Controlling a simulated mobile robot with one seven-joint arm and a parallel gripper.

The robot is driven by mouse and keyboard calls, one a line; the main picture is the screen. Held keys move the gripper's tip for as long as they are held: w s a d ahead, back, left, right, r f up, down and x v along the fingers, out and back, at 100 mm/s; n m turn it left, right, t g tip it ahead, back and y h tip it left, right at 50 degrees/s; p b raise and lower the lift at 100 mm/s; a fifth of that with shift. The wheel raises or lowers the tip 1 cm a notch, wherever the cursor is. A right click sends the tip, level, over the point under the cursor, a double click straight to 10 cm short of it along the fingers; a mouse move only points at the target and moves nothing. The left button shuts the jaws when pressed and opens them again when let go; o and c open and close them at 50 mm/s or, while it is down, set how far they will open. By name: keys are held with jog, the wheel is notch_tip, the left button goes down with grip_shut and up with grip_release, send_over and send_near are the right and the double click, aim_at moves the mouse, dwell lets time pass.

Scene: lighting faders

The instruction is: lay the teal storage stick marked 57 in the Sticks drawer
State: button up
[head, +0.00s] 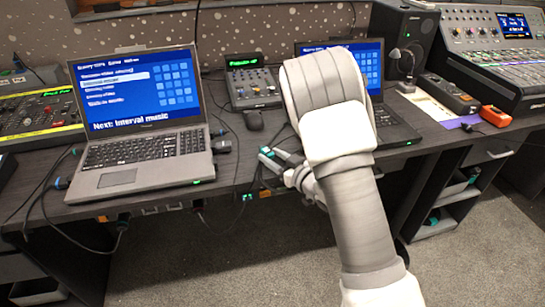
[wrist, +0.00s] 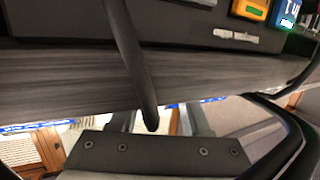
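My gripper (head: 272,160) is at the front edge of the desk, between the two laptops. Two fingers with small teal patches show there in the head view. In the wrist view the two grey fingers of my gripper (wrist: 158,120) stand apart, with no stick visible between them. I cannot make out a teal stick marked 57 in either view. A closed drawer front with a pale handle (head: 500,154) is under the desk at the right; no label on it is readable. My arm hides part of the desk.
The left laptop (head: 145,155) and right laptop (head: 398,125) stand on the desk (head: 235,180). Dark cables (wrist: 130,60) cross the wrist view near the desk edge. Open shelves (head: 437,215) stand below. Carpet is clear in front.

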jog(key=shift+o, duration=0.8)
